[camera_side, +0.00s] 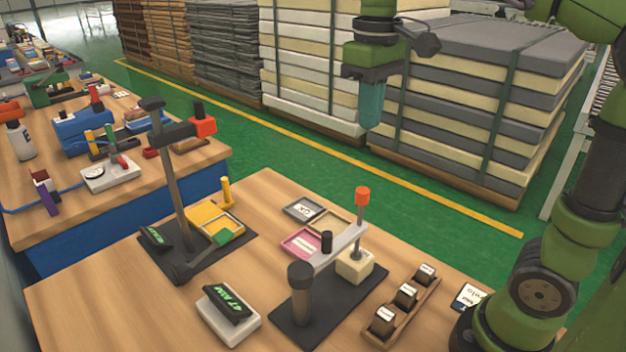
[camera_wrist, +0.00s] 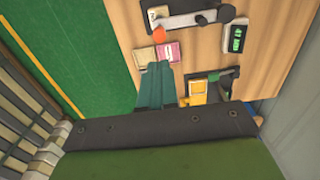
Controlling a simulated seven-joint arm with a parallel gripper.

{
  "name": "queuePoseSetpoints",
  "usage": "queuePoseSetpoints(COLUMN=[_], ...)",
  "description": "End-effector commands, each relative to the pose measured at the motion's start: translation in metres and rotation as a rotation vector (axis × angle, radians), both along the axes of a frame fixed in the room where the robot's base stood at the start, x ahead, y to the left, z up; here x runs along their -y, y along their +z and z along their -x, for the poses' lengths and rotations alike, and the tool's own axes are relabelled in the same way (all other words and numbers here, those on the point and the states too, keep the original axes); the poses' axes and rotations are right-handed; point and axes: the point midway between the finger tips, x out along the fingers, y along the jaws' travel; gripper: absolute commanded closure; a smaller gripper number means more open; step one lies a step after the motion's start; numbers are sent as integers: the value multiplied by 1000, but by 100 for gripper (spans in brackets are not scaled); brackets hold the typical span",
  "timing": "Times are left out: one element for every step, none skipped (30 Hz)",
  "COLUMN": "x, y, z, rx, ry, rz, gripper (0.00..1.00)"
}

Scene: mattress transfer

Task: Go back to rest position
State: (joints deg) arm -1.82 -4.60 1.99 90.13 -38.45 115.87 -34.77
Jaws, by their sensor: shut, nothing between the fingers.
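My gripper (camera_side: 371,104) hangs high at the top middle of the side view, pointing down, with its teal fingers together and nothing between them. In the wrist view its fingers (camera_wrist: 156,86) are side by side above the far edge of the wooden table. It touches nothing that I can see. The wooden table (camera_side: 110,290) lies below and in front of it in the side view.
On the table stand a black-based press with an orange knob (camera_side: 362,196), a stand with a yellow tray (camera_side: 215,222), a display (camera_side: 228,303) and a stamp rack (camera_side: 406,294). Mattress stacks (camera_side: 480,100) rise behind my gripper. Green floor (camera_side: 330,170) lies between.

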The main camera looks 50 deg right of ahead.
Motion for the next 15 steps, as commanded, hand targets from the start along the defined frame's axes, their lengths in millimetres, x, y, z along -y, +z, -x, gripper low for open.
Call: queuePoseSetpoints(x=[0, 0, 0, 0, 0, 0, 0, 0, 0, 0, 0, 0, 0, 0, 0], y=[6, 10, 13, 14, 16, 17, 18, 18, 19, 19, 19, 18, 18, 18, 18], z=[-1, -1, 0, 0, 0, 0, 0, 0, 0, 0, 0, 0, 0, 0, 0], rx=[1, 1, -1, -1, 0, -1, -2, -2, -2, -2, -2, -2, -2, -2, -2], ry=[0, 0, 1, 0, 0, 0, 0, 0, 0, 0, 0, 0, 0, 0, 0], rz=[0, 0, 0, -1, 0, 0, 0, 0, 0, 0, 0, 0, 0, 0, 0], gripper=[100, 100, 100, 100, 100, 100, 100, 100, 100, 100, 100, 100, 100, 100, 100])
